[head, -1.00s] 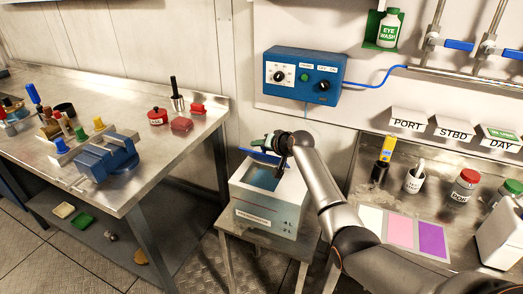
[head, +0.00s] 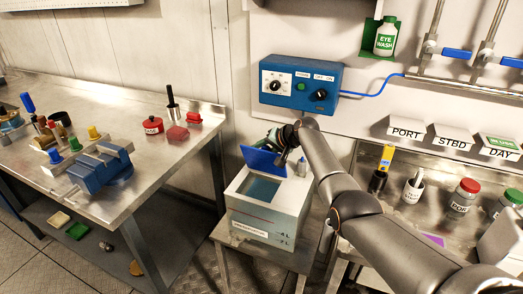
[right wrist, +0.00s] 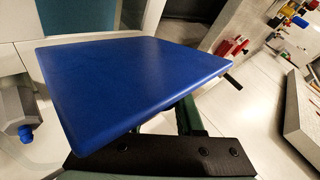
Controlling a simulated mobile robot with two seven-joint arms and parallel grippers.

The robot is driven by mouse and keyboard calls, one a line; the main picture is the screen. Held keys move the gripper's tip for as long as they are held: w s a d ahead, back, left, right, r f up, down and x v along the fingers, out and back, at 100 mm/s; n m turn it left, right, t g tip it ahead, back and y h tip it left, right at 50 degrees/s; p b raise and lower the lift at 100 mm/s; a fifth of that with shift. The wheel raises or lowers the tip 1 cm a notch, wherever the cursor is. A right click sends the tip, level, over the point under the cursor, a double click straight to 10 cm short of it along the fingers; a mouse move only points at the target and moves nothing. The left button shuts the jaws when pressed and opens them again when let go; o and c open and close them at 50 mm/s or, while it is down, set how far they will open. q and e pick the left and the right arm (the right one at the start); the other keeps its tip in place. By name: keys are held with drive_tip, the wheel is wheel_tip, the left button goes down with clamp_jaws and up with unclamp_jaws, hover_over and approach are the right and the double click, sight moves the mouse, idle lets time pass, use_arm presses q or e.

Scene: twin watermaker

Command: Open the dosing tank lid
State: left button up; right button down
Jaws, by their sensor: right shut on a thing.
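The white dosing tank (head: 255,214) stands on a small metal stand in the head view. Its top opening (head: 262,189) is uncovered, showing a blue-grey interior. The blue lid (head: 262,160) stands tilted up at the back of the opening. My right gripper (head: 283,146) is at the lid's upper right edge, shut on it. In the right wrist view, the lid (right wrist: 130,85) fills the middle as a flat blue panel, with a dark finger (right wrist: 160,157) along its near edge. The exact contact is partly hidden. My left gripper is not in view.
A blue control box (head: 300,85) is on the wall above the tank. A steel bench (head: 125,190) with a blue vice (head: 100,168) is to the left. A counter with bottles (head: 463,197) is to the right. A small grey fitting (head: 301,167) sits beside the opening.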

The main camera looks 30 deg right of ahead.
drive_tip(key=c, duration=0.5)
unclamp_jaws()
drive_tip(key=shift+c, duration=0.2)
drive_tip(key=shift+s+d+r+p, duration=0.15)
drive_tip(key=shift+s+r+p, duration=0.1)
drive_tip(key=shift+r+p, duration=0.1)
drive_tip(key=p+v, duration=0.1)
drive_tip(key=v, duration=1)
drive_tip(key=shift+s+r, duration=0.15)
drive_tip(key=shift+s, duration=0.1)
